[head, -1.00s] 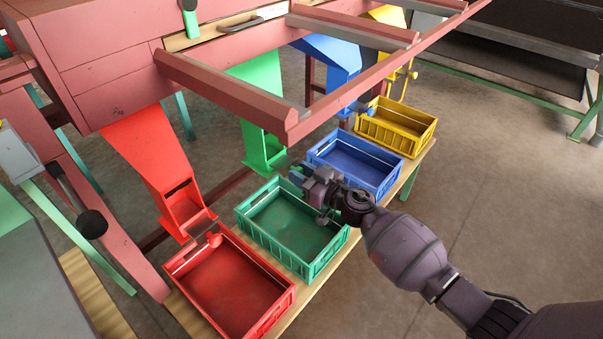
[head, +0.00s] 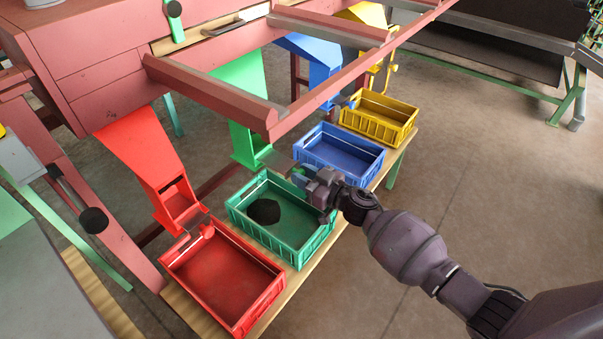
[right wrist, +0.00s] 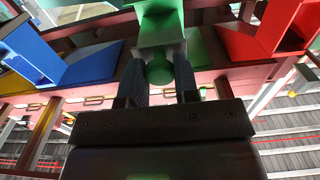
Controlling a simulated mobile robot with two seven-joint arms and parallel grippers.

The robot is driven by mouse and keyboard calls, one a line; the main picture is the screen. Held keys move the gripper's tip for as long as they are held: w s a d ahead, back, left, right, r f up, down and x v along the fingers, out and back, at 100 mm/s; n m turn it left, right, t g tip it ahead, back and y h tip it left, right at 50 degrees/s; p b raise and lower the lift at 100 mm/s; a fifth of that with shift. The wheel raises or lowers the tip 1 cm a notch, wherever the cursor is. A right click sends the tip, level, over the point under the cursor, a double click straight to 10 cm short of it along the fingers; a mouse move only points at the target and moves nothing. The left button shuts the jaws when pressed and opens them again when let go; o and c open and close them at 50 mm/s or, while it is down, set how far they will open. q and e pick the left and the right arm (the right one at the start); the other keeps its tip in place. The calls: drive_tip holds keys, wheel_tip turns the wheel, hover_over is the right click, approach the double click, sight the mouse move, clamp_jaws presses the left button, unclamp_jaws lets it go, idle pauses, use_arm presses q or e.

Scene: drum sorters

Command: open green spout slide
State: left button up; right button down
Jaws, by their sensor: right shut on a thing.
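The green spout (head: 238,95) slopes down from the red machine, its mouth above the green crate (head: 292,255). A thin grey slide plate (head: 274,159) sticks out from the spout's mouth toward my gripper. My right gripper (head: 299,174) is over the crate's far right side. In the right wrist view, its two fingers are shut on the slide's round green knob (right wrist: 159,72), below the green spout (right wrist: 160,25). A dark heap (head: 263,212) lies in the green crate. My left gripper is not in view.
The red spout (head: 150,160) and red crate (head: 174,263) are on the left. The blue crate (head: 340,145) and yellow crate (head: 380,112) stand farther back. A red frame beam (head: 350,80) runs above the spouts. Open floor lies to the right.

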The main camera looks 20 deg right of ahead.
drive_tip(key=c, duration=1.1)
unclamp_jaws()
drive_tip(key=shift+o, duration=1.2)
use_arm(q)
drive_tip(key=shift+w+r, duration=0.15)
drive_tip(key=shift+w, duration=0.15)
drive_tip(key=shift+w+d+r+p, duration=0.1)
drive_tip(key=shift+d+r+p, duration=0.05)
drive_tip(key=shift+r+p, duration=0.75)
use_arm(e)
drive_tip(key=v, duration=1)
drive_tip(key=shift+s+d, duration=0.25)
drive_tip(key=shift+s, duration=0.05)
